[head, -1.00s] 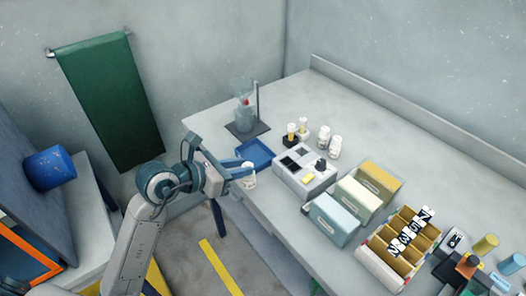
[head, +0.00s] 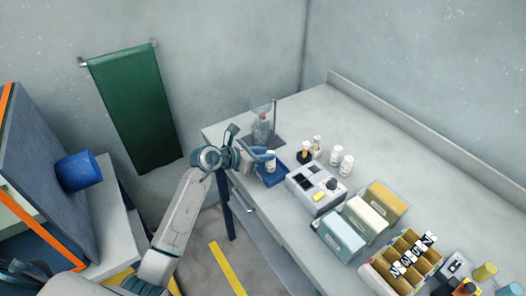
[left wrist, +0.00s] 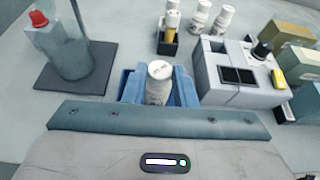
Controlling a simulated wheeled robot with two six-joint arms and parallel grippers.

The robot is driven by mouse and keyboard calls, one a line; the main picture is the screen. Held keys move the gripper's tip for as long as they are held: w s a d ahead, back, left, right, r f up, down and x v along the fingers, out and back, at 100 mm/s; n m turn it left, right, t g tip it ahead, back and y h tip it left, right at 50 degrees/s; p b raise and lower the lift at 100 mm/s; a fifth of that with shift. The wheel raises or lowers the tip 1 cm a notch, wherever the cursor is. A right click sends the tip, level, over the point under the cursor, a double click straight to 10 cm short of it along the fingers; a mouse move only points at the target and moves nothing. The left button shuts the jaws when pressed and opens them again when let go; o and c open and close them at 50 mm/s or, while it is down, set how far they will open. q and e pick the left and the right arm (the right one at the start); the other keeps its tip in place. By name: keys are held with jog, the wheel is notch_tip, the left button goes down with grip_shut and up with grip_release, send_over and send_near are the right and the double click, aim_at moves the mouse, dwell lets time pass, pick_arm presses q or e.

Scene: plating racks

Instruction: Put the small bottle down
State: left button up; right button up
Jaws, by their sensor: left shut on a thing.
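The small bottle (head: 270,165) is white with a pale cap. It also shows in the left wrist view (left wrist: 158,84), upright between the blue fingers. My right gripper is not in view.
A stand with a red-capped clear bottle (left wrist: 72,58) is behind and left. A grey device (head: 310,188) stands to the right. White bottles (head: 336,155) and a dark holder with yellow-bodied vials (left wrist: 169,35) stand behind. Box files (head: 343,236) are farther right.

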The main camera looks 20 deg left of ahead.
pick_arm(q)
jog(key=shift+f, duration=0.45)
jog(key=o, duration=1)
jog(key=shift+r, duration=0.3)
jog(key=b+v, duration=0.4)
jog(key=v, duration=0.8)
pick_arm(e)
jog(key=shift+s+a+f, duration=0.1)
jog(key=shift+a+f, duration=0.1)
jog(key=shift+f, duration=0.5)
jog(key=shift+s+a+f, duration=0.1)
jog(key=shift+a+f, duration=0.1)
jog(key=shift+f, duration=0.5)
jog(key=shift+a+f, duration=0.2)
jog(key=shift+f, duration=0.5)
pick_arm(q)
jog(key=shift+d, duration=0.1)
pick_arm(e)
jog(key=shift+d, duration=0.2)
